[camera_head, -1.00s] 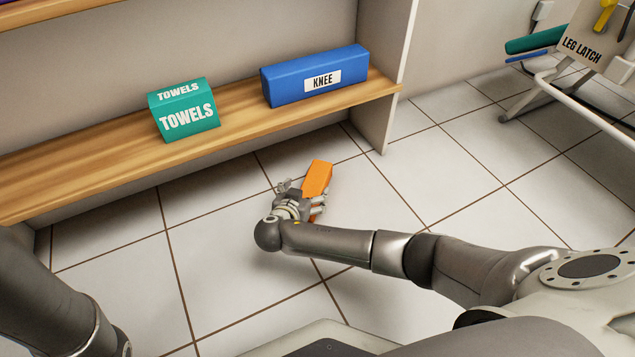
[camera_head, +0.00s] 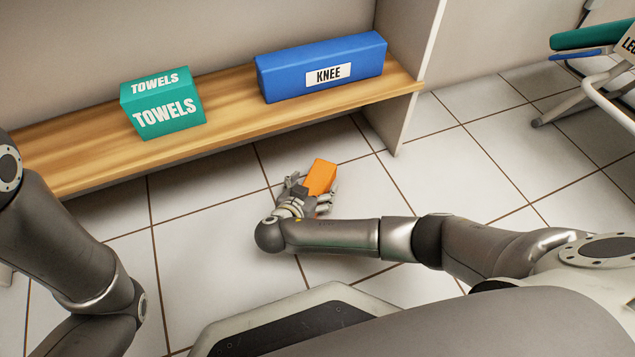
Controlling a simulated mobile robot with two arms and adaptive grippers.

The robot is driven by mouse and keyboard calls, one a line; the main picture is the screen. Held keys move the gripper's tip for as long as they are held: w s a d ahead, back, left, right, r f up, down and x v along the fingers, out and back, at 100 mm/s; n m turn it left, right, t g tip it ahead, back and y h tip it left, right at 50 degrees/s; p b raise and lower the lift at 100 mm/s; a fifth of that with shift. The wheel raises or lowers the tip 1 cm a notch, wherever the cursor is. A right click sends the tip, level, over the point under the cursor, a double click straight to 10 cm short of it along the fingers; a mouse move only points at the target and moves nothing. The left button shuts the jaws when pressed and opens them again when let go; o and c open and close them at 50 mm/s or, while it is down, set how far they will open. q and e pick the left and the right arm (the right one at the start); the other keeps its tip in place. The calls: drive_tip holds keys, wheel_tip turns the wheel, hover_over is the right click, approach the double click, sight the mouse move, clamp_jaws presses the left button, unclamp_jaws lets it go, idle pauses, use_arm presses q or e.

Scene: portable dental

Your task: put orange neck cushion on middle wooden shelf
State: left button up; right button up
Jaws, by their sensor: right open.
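The orange neck cushion (camera_head: 321,176) shows as a small orange block in front of and below the wooden shelf board (camera_head: 235,118). My right gripper (camera_head: 312,196) is open, with its fingers at the near end of the cushion. The fingers and hand hide that end. I cannot tell whether the cushion touches the floor. My left arm comes in from the left, but its gripper is out of view.
A green towels box (camera_head: 163,104) and a blue knee box (camera_head: 320,68) stand on the board, with bare wood left of the towels box and a gap between the boxes. A white side panel (camera_head: 411,85) closes the right end. Tiled floor (camera_head: 480,175) is open on the right.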

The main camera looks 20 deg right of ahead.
drive_tip(key=c, duration=1.1)
drive_tip(key=shift+s, duration=0.1)
drive_tip(key=shift+c, duration=0.7)
drive_tip(key=shift+r, duration=0.1)
